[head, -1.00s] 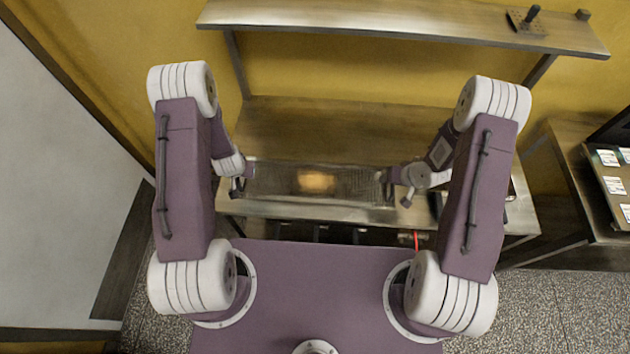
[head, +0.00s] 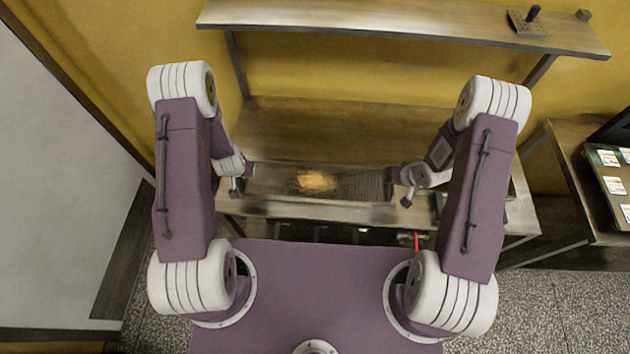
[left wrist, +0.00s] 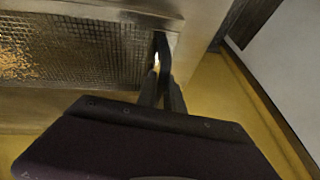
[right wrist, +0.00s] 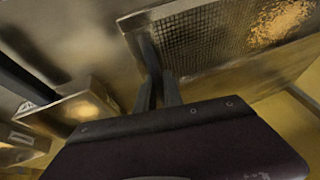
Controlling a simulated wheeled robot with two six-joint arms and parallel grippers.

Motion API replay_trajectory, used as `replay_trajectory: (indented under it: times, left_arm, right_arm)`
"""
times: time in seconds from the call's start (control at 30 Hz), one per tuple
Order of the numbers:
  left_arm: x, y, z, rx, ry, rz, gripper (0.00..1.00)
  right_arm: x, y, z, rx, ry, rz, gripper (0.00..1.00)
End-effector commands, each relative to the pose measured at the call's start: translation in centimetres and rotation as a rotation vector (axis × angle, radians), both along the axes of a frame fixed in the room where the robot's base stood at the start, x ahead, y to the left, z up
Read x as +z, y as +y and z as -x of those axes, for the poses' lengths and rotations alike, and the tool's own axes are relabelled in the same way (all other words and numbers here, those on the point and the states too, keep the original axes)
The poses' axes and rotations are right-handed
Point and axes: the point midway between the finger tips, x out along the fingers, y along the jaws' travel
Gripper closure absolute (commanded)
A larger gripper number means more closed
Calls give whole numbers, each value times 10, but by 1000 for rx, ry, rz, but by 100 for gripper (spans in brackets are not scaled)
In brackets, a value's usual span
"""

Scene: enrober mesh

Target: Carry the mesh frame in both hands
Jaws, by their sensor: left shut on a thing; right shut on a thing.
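The mesh frame (head: 350,184) is a long metal rectangle with a fine wire grid. It spans between my two grippers over the front of the steel bench in the head view. A patch of orange-yellow crumbs (head: 316,181) shows at its middle. My left gripper (head: 244,180) is shut on the frame's left end; the left wrist view shows its fingers (left wrist: 162,72) at the end rail. My right gripper (head: 394,183) is shut on the right end; the right wrist view shows its fingers (right wrist: 150,62) at that rail. Whether the frame touches the bench is unclear.
The steel bench (head: 340,125) has a clear surface behind the frame. An upper shelf (head: 400,20) runs above it, with a dark handled tool (head: 527,20) at its right. A side table with a card-covered panel (head: 610,180) stands at the right.

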Motion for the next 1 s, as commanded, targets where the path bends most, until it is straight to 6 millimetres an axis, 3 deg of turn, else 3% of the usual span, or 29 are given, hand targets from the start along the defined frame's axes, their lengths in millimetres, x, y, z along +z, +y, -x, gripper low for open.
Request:
replay_trajectory:
  times: [0.77, 1.0]
  left_arm:
    - [0, 0, 0, 0, 1, 0, 100]
    - [9, 0, 0, 0, -1, 0, 100]
  right_arm:
    - [0, 0, 0, -1, -1, 0, 100]
    - [10, 0, -1, 0, -2, 0, 100]
